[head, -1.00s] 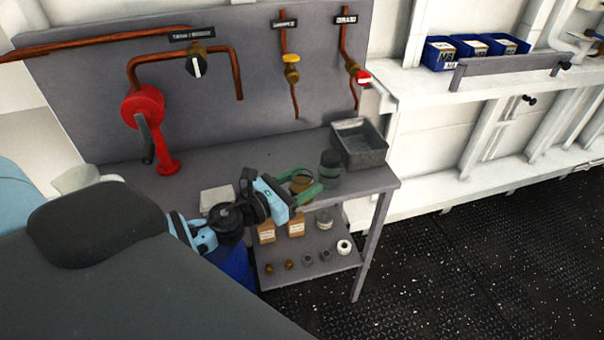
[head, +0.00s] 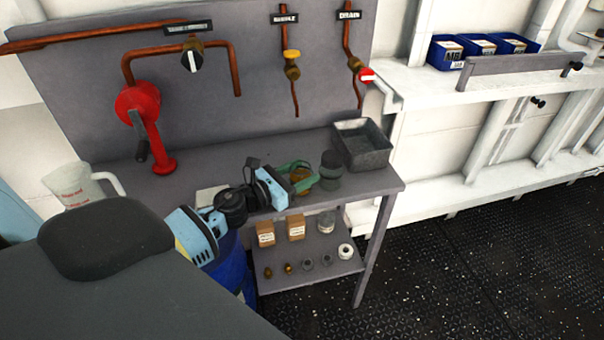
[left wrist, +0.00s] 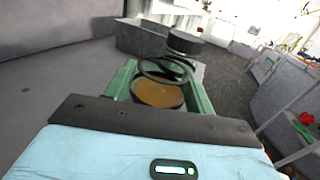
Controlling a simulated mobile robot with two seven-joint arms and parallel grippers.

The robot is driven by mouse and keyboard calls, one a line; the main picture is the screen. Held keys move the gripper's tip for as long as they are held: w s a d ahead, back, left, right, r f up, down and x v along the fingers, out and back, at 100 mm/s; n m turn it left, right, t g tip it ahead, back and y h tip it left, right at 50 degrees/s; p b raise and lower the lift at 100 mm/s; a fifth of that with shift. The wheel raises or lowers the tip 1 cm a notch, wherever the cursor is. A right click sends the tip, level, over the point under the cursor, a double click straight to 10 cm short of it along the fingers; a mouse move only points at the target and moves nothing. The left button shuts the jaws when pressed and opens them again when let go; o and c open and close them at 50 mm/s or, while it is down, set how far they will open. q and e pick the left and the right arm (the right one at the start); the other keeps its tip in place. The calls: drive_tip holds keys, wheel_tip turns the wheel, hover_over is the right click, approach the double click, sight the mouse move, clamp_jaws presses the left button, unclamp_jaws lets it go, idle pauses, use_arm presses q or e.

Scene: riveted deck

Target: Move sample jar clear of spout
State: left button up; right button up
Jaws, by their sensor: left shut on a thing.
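The sample jar (head: 301,182), a clear open jar with amber contents, is between the green fingers of my left gripper (head: 300,178). In the left wrist view the jar (left wrist: 160,92) shows its round rim and amber inside, with a finger on each side. The gripper is shut on it, over the bench (head: 235,160). I cannot tell whether the jar's base touches the bench. The sample spout (head: 296,108), below the yellow valve, ends above and behind the jar, not directly over it in the picture. My right gripper is not in view.
A dark-lidded jar (head: 331,170) stands just right of the held jar, close to the fingertip. A grey metal tray (head: 362,145) is behind it at the bench's right. A white jug (head: 82,186) and red hand pump (head: 140,110) are left.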

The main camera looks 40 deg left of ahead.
use_arm(q)
drive_tip(key=shift+r, duration=0.15)
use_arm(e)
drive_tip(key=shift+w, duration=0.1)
use_arm(q)
drive_tip(key=shift+f, duration=0.3)
drive_tip(key=o, duration=1.2)
drive_tip(key=shift+c, duration=0.2)
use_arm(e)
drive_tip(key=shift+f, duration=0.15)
use_arm(q)
drive_tip(key=shift+r, duration=0.1)
drive_tip(key=shift+s+r, duration=0.15)
drive_tip(key=shift+r, duration=0.05)
drive_tip(key=b+v, duration=0.2)
drive_tip(key=v, duration=0.9)
drive_tip(key=shift+f, duration=0.1)
drive_tip(key=shift+s+a, duration=0.15)
drive_tip(key=shift+s, duration=0.15)
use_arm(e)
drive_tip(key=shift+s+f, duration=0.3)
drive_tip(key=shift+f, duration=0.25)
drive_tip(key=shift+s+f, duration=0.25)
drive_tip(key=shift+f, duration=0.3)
